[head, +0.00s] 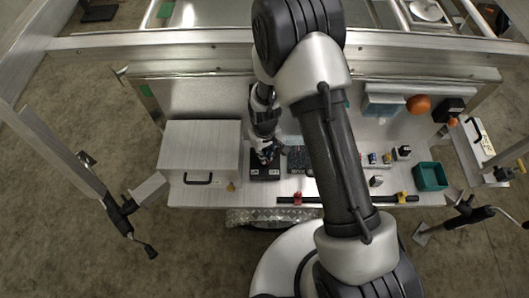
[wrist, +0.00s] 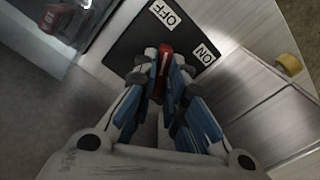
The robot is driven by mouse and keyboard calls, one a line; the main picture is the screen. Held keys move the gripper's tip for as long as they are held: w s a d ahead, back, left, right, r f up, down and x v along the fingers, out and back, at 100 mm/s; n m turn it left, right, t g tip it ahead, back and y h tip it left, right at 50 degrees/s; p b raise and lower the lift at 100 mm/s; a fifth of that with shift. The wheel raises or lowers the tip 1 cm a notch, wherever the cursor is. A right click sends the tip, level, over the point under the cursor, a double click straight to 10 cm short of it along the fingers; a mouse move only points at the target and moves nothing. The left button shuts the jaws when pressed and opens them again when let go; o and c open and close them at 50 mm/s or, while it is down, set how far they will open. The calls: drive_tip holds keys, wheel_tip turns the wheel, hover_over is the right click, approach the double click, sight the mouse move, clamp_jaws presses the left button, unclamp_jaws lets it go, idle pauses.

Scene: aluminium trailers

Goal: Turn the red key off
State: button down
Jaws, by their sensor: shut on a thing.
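The red key (wrist: 165,49) stands on a black panel (wrist: 127,45) with white OFF and ON labels, seen in the wrist view. The OFF label (wrist: 166,13) is at the top and the ON label (wrist: 205,54) is to the right. My gripper (wrist: 163,62) is shut on the red key, with a blue-padded finger on each side. The fingers hide the key's lower part. In the head view my gripper (head: 265,154) is over the black switch box (head: 264,173), and the key is hidden there.
A white box with a black handle (head: 200,152) stands left of the switch box. A dark keypad-like block (head: 300,161) is to its right. A teal bin (head: 430,177) and an orange ball (head: 418,104) are further right.

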drive_tip(key=shift+n, duration=1.6)
drive_tip(key=c, duration=1.6)
unclamp_jaws()
drive_tip(key=shift+c, duration=0.2)
wheel_tip(320, 180, up, 12)
